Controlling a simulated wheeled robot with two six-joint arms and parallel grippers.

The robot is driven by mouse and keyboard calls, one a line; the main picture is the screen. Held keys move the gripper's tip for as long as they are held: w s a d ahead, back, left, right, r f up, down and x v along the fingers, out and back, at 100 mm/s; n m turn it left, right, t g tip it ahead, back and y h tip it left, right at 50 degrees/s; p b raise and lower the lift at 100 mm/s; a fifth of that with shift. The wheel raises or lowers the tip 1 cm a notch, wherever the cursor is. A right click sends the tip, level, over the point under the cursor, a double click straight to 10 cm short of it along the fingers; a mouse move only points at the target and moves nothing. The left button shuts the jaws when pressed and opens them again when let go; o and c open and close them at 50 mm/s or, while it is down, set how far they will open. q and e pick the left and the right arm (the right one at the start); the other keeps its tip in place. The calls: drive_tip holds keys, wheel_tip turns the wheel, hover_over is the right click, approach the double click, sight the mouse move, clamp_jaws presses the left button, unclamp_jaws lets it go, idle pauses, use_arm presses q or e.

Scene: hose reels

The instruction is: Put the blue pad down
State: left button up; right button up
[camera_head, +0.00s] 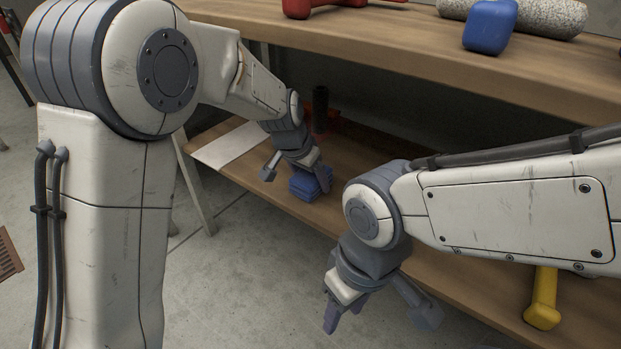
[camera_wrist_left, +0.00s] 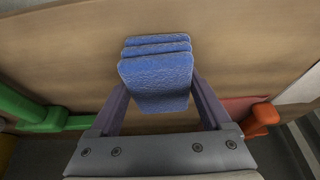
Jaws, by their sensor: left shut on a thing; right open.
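The blue pad (camera_head: 304,187) looks like a folded or layered block, low over the lower shelf board in the head view. It also shows in the left wrist view (camera_wrist_left: 157,72), between the two fingers. My left gripper (camera_head: 297,175) is shut on it, with one finger at each side. I cannot tell whether the pad touches the board. My right gripper (camera_head: 345,312) is open and empty, in front of the lower shelf and away from the pad. The pad's underside is hidden.
The lower shelf (camera_head: 432,284) holds a yellow dumbbell (camera_head: 543,300) at right and a white sheet (camera_head: 230,146) at left. A dark upright cylinder (camera_head: 320,108) stands behind the pad. The upper shelf (camera_head: 380,38) is above, with a blue dumbbell (camera_head: 489,27). A green object (camera_wrist_left: 40,115) shows in the wrist view.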

sight(310, 174)
use_arm(q)
drive_tip(key=o, duration=1.2)
drive_tip(key=p+v, duration=0.4)
drive_tip(key=v, duration=0.2)
drive_tip(key=shift+w+d, duration=0.1)
drive_tip(key=shift+w, duration=0.1)
drive_tip(key=s+a+p, duration=0.1)
drive_tip(key=s+a, duration=0.6)
drive_tip(key=s, duration=0.2)
drive_tip(key=s+d+g, duration=0.1)
drive_tip(key=s, duration=0.6)
drive_tip(key=s+d+r+g+y, duration=0.1)
drive_tip(key=s, duration=0.6)
drive_tip(key=s+d+g, duration=0.1)
drive_tip(key=s, duration=0.6)
drive_tip(key=shift+s+d+r+g+y, duration=0.25)
drive_tip(key=shift+d+r+g+y, duration=0.05)
drive_tip(key=shift+r, duration=0.1)
